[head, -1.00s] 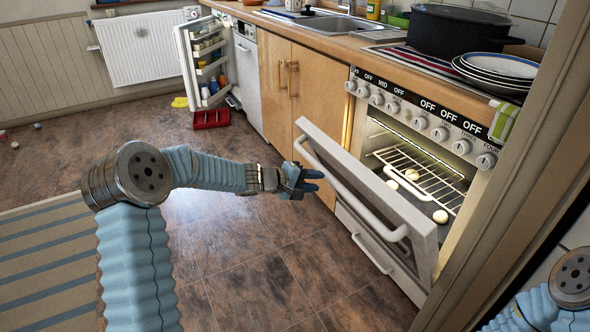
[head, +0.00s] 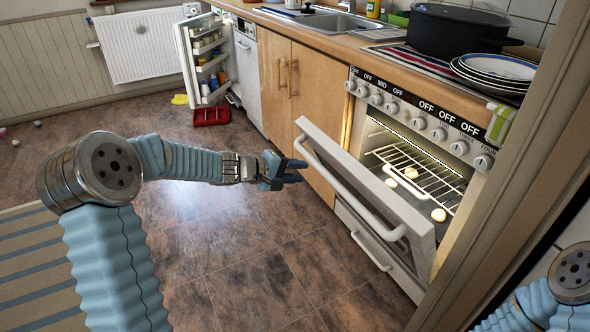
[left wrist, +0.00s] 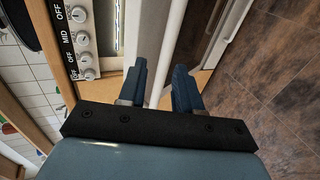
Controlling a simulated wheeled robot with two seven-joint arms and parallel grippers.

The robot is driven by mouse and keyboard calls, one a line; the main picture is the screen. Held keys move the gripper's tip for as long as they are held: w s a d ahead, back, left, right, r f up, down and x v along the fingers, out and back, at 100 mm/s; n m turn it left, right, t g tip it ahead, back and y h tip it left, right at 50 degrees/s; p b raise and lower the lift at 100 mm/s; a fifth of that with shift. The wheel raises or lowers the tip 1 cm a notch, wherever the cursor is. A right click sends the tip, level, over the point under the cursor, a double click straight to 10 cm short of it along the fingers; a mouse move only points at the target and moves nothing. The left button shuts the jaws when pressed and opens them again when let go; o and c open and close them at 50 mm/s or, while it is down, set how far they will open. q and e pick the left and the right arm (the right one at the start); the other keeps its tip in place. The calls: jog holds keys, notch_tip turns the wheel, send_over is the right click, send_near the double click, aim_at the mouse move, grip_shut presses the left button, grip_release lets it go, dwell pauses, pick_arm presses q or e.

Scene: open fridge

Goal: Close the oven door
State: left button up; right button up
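The oven door (head: 362,183) is partly open, hinged at its bottom and leaning out from the oven (head: 420,165). A white bar handle (head: 350,190) runs along its outer face. My left gripper (head: 300,171) is open and empty, in front of the door near its far upper corner. In the left wrist view my two fingers (left wrist: 160,88) are apart. The pale door (left wrist: 167,45) shows beyond and between them; I cannot tell whether they touch it. My right gripper is out of view; only part of my right arm shows at the lower right.
Inside the oven is a wire rack (head: 430,175) with a few round pale pieces. A drawer handle (head: 370,250) is below the door. A black pot (head: 460,30) and stacked plates (head: 495,72) stand above. The fridge door (head: 205,60) is open farther back. The floor before the oven is clear.

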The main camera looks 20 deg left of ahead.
pick_arm(q)
jog(key=shift+s+r, duration=0.1)
jog(key=shift+b, duration=0.4)
jog(key=b+v, duration=0.1)
jog(key=v, duration=1.2)
jog(key=shift+s+a, duration=0.25)
jog(key=shift+a, duration=0.05)
jog(key=shift+r, duration=0.15)
